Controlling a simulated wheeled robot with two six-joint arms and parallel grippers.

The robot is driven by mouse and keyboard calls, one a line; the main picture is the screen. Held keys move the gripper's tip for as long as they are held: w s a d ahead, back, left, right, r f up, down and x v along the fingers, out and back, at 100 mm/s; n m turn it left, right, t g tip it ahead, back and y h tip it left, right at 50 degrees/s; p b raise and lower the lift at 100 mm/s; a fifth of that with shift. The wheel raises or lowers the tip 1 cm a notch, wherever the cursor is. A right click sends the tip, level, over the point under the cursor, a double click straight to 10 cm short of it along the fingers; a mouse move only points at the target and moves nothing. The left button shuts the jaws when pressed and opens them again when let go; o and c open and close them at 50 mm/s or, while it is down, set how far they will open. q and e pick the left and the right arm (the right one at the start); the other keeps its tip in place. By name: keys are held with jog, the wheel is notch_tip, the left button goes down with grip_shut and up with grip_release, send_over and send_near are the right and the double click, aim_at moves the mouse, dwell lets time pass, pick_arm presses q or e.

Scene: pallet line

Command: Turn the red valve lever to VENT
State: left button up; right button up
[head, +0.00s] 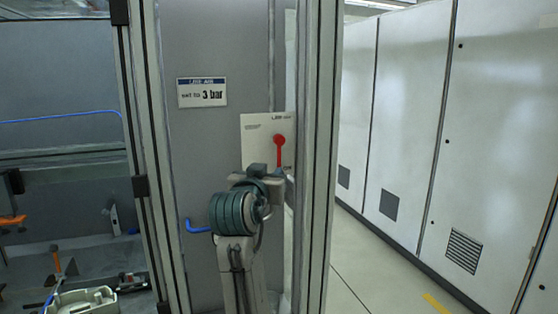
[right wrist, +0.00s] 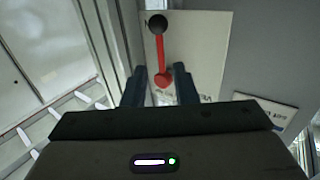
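The red valve lever (head: 279,150) is on a white plate (head: 255,132) fixed to the grey panel; it points straight down from its round red pivot. In the right wrist view, which looks upside down, the lever (right wrist: 160,52) ends in a black knob (right wrist: 157,24). My right gripper (head: 268,172) is in front of the plate's lower part and hides the lever's lower end in the head view. In the right wrist view its two fingers (right wrist: 160,87) are apart, one on each side of the lever's line; contact is not visible. My left gripper is not in view.
A metal frame post (head: 318,150) stands close on the right. White cabinets (head: 410,120) line the right, with clear floor before them. Tools and a pale tray (head: 85,302) lie at lower left.

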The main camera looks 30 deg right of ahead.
aim_at(278, 163)
jog(key=p+x, duration=0.3)
jog(key=x, duration=0.5)
jog(key=shift+w+d+p, duration=0.2)
jog(key=shift+d+p, duration=0.05)
jog(key=shift+p, duration=0.05)
jog(key=shift+w+d+f, duration=0.1)
jog(key=shift+w+d, duration=0.2)
jog(key=shift+w, duration=0.1)
grip_shut()
